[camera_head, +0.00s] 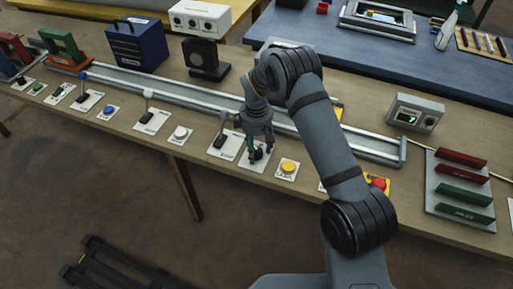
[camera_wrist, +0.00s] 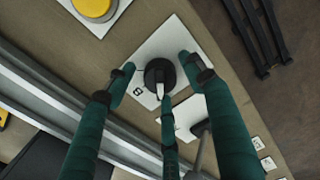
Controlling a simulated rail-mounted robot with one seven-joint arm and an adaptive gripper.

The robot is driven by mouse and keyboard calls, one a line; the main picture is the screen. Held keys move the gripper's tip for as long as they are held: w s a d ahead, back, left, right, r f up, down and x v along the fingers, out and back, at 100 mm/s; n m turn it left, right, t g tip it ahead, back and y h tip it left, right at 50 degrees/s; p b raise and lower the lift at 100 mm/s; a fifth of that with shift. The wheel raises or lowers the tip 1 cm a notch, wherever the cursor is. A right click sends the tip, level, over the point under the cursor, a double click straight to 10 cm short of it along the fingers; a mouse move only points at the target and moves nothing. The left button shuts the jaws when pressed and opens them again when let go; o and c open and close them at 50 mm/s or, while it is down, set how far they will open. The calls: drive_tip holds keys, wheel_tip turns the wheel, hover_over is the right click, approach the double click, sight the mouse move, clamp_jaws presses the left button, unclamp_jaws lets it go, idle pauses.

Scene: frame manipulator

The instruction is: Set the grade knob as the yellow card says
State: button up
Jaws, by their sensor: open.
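A black round knob (camera_wrist: 160,73) sits on a white plate (camera_wrist: 188,40) in the wrist view. Its white pointer mark points toward the bottom of that picture. A dark character, perhaps 8 or B, is printed left of it. My gripper (camera_wrist: 157,67) is open, its green fingers spread around the knob; whether any touches it I cannot tell. In the head view my gripper (camera_head: 258,143) is over the same plate (camera_head: 247,160) and hides most of the knob. A yellow patch (camera_head: 338,110), possibly the card, shows beside my arm; no writing on it is readable.
A yellow button (camera_head: 288,167) stands just right of the knob plate, and a lever plate (camera_head: 225,147) just left. A metal rail (camera_head: 180,92) runs behind them. A red button (camera_head: 377,183) and a rack of red and green blocks (camera_head: 460,190) are farther right.

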drive_tip(key=shift+c, duration=0.4)
drive_tip(key=shift+w, duration=0.1)
drive_tip(key=c, duration=1)
drive_tip(key=shift+c, duration=0.4)
drive_tip(key=m+b, duration=0.3)
drive_tip(key=shift+f+m, duration=0.2)
drive_tip(key=shift+m, duration=0.1)
drive_tip(key=m+b, duration=0.4)
drive_tip(key=m, duration=0.2)
drive_tip(key=m+b, duration=0.3)
drive_tip(key=m, duration=0.2)
drive_tip(key=shift+r+m, duration=0.1)
drive_tip(key=shift+m, duration=0.3)
drive_tip(key=shift+r+m+b, duration=0.1)
drive_tip(key=shift+m+b, duration=1.15)
drive_tip(key=shift+m, duration=0.95)
